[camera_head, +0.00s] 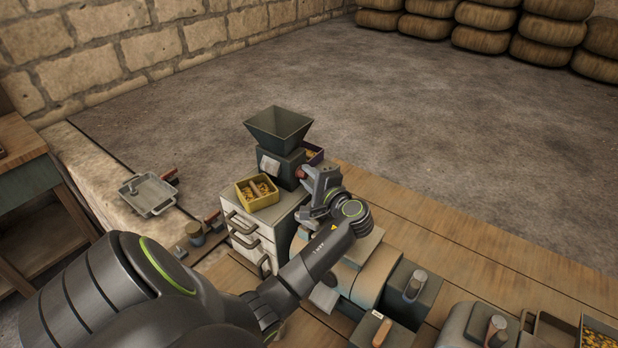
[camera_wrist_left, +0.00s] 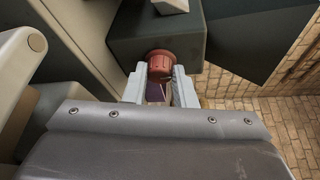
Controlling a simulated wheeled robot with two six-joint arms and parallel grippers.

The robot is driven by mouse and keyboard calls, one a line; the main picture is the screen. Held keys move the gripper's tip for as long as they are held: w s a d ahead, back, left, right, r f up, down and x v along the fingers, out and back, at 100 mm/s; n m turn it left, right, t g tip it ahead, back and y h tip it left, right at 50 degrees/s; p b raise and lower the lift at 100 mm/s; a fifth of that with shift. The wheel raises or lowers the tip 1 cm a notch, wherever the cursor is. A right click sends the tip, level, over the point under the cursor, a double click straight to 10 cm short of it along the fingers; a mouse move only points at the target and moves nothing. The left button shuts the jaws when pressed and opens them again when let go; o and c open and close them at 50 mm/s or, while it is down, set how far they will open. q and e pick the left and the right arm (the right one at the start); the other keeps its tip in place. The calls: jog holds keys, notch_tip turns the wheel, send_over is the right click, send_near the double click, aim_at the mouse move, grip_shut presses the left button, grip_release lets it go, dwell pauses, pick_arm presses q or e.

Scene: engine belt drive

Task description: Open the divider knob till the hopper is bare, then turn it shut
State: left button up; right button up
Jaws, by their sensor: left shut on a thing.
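The dark green hopper (camera_head: 278,128) stands open-topped on the divider box (camera_head: 283,165) on a pale cabinet. The part of its inside that shows is plain and dark. The red divider knob (camera_wrist_left: 160,63) is on the box's face in the left wrist view; in the head view it shows small (camera_head: 300,173). My left gripper (camera_head: 318,184) is shut on the knob, its two pale fingers (camera_wrist_left: 159,84) at either side of it. A yellow tray (camera_head: 274,203) with yellowish pieces sits before the box. A purple tray (camera_head: 319,152) with similar pieces is behind it. My right gripper is out of view.
The pale drawer cabinet (camera_head: 252,240) carries the box and trays. A grey pan (camera_head: 150,208) lies on the left ledge. Machine blocks (camera_head: 410,292) stand at the lower right on the wooden planks (camera_head: 440,235). Stacked sacks (camera_head: 480,40) line the far back.

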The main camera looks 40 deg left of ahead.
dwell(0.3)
pick_arm(q)
jog(key=o, duration=1)
